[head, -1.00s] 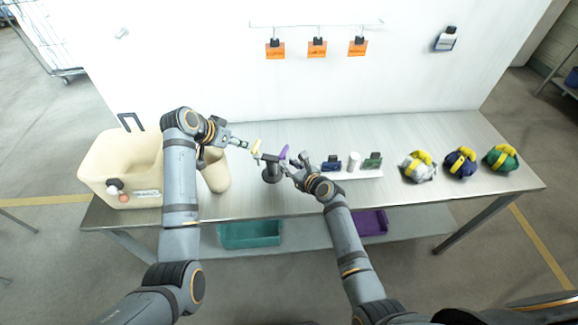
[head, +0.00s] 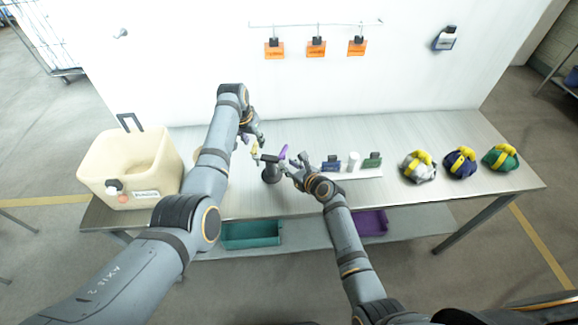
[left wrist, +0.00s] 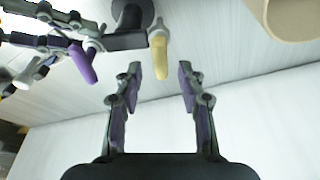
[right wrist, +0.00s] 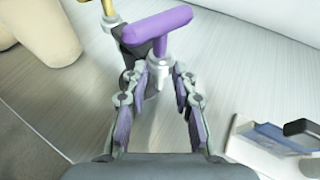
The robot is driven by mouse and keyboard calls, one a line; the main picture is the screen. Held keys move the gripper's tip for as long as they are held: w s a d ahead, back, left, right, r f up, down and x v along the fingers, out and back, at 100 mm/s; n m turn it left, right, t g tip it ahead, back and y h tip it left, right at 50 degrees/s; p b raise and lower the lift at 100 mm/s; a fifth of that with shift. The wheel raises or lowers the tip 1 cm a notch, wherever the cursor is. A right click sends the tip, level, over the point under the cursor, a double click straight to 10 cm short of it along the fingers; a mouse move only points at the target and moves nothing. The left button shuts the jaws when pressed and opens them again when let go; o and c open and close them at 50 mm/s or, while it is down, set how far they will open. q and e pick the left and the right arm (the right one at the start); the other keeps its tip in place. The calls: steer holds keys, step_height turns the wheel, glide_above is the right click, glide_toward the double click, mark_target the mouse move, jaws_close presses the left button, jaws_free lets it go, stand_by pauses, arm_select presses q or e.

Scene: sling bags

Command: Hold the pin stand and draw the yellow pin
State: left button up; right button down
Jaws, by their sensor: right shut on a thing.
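The black pin stand (head: 270,174) stands on the metal table. The yellow pin (head: 254,148) is at its crossbar's left end and the purple pin (head: 283,152) at its right end. My right gripper (head: 294,166) is shut on the stand's right side, close to the purple pin; in the right wrist view the purple handle (right wrist: 160,25) rises just beyond the fingers. My left gripper (left wrist: 160,70) is open and empty. In the left wrist view the yellow pin (left wrist: 159,55) lies just beyond the gap between its fingertips, apart from them.
A cream container (head: 125,168) stands at the left of the table. To the right are a white rack (head: 355,173) with small items and several bags (head: 460,163). Orange tags (head: 316,48) hang on the wall. Teal (head: 250,235) and purple (head: 371,223) bins sit below.

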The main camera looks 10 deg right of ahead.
mark_target(255, 144)
arm_select(q)
steer(key=shift+x, duration=1.6)
jaws_close()
steer(key=shift+w+r, duration=0.1)
steer(key=shift+r, duration=4.75)
step_height(255, 144, up, 4)
